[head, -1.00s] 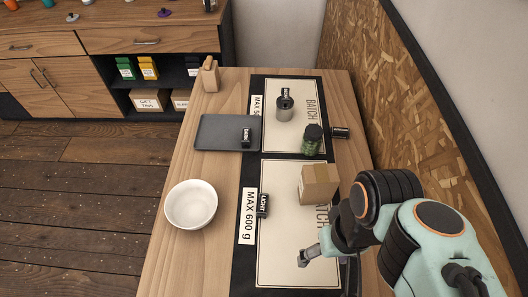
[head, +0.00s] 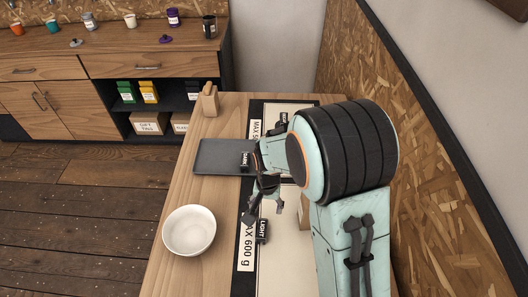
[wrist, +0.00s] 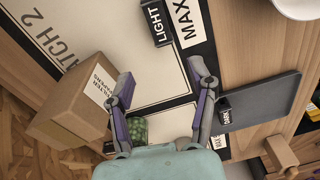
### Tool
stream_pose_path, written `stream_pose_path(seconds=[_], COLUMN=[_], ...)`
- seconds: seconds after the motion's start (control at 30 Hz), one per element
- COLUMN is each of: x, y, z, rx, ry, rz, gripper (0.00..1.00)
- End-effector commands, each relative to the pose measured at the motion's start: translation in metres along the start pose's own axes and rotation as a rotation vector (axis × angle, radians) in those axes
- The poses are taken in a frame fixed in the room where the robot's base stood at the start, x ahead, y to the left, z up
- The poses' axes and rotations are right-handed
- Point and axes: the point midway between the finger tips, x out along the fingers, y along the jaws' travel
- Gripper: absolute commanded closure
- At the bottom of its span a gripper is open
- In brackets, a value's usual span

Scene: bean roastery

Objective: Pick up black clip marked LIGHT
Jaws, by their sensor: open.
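The black clip marked LIGHT (head: 262,231) lies at the left edge of the lower batch mat, beside the MAX 600 g label. It also shows at the top of the wrist view (wrist: 157,22), beyond my fingertips. My gripper (head: 264,211) is open and empty, above the mat and close to the clip in the head view. In the wrist view my gripper's two fingers (wrist: 161,76) are spread apart with bare mat between them. The clip is apart from both fingers.
A dark tray (head: 218,157) with a clip marked DARK (head: 245,159) is behind. A white bowl (head: 189,230) stands left. A cardboard box of filter papers (wrist: 75,105) and a green-filled jar (wrist: 138,130) stand near my fingers. A wooden block (head: 209,101) is at the back.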

Motion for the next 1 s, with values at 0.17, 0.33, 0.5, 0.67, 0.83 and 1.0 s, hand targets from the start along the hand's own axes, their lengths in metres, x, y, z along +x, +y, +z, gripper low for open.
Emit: stream_pose_path(seconds=[0.17, 0.33, 0.5, 0.67, 0.83, 1.0], x=[0.029, 0.052, 0.078, 0.090, 0.091, 0.091], y=[-0.005, -0.005, -0.004, -0.004, -0.004, -0.004], z=[0.021, 0.023, 0.024, 0.025, 0.024, 0.024], rx=[-0.041, -0.043, -0.042, -0.042, -0.042, -0.042], ry=[-0.071, -0.071, -0.069, -0.068, -0.065, -0.066], rz=[0.031, 0.032, 0.031, 0.029, 0.028, 0.028], gripper=[0.44, 0.44, 0.44, 0.44, 0.44, 0.72])
